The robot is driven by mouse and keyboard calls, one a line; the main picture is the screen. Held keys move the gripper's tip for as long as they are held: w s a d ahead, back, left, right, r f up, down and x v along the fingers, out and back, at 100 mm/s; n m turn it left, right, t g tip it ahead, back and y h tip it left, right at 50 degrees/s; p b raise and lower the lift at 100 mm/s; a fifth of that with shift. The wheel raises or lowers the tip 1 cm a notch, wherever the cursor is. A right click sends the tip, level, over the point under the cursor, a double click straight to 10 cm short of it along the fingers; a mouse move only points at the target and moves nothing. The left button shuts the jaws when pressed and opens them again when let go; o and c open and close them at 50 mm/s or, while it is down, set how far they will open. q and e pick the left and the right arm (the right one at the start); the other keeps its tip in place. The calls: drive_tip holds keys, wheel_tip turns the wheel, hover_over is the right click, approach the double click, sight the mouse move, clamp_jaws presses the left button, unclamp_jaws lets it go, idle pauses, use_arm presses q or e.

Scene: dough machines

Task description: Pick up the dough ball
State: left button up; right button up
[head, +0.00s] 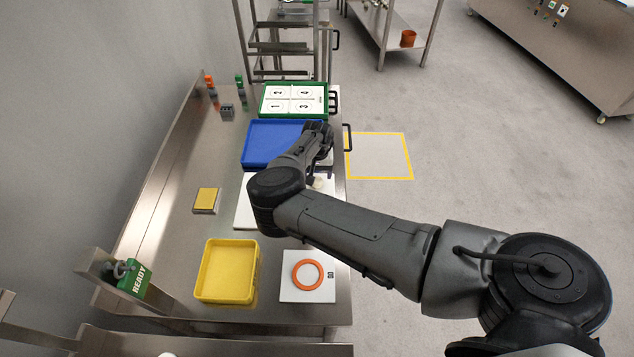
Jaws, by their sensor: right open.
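A small cream-coloured dough ball (317,183) sits on the white board (244,216) in the middle of the table, close to its right side. My arm hides part of the ball and much of the board. My right gripper (318,167) is just above and behind the ball in the picture. It is open, but its fingertips are small and partly hidden, so I cannot tell whether they touch the ball. My left gripper is not in view.
A blue tray (262,146) and a green-framed numbered board (266,100) lie behind. A yellow tray (203,286) and a white plate with an orange ring (307,276) are in front. A yellow pad (206,198) lies left. The table's left-middle surface is mostly clear.

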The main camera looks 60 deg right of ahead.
sight(317, 179)
drive_tip(key=shift+f, duration=1.5)
drive_tip(key=shift+c, duration=0.2)
drive_tip(key=shift+a, duration=0.1)
drive_tip(key=c, duration=0.9)
drive_tip(key=shift+c, duration=0.3)
drive_tip(key=shift+r, duration=0.15)
